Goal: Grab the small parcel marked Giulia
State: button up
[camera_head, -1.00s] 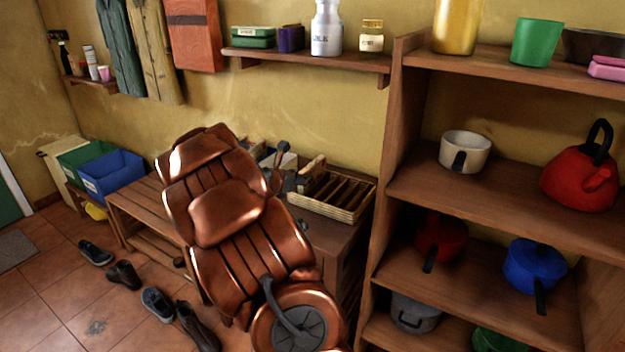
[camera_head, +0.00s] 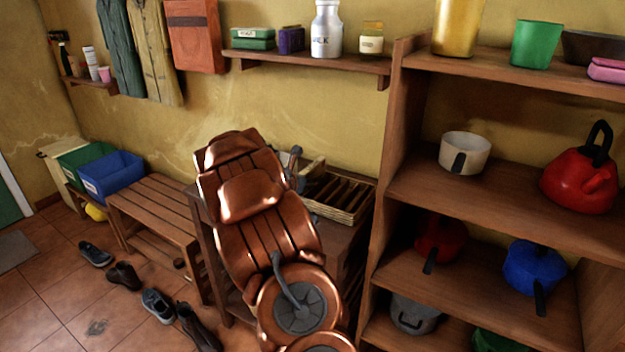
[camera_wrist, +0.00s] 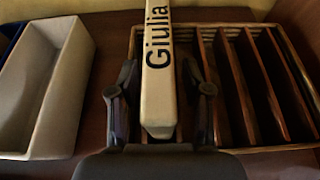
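The small parcel marked Giulia (camera_wrist: 158,75) is a narrow cream block with black lettering in the wrist view. It stands at the left end of a slotted rack (camera_wrist: 228,28), and its top also shows in the head view (camera_head: 313,168). My gripper (camera_wrist: 158,92) is open, with one dark finger on each side of the parcel. Narrow gaps show between the fingers and the parcel. In the head view my gripper (camera_head: 294,166) is at the rack's left side, partly hidden by my copper-coloured arm. The parcel's lower part is hidden.
A white open box (camera_wrist: 48,95) stands left of the rack. The rack's other slots look empty. A tall shelf unit (camera_head: 395,150) with pots rises close on the right. A wall shelf (camera_head: 300,65) with jars is above. A slatted bench (camera_head: 150,205) stands left.

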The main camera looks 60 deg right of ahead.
grip_shut()
dwell(0.3)
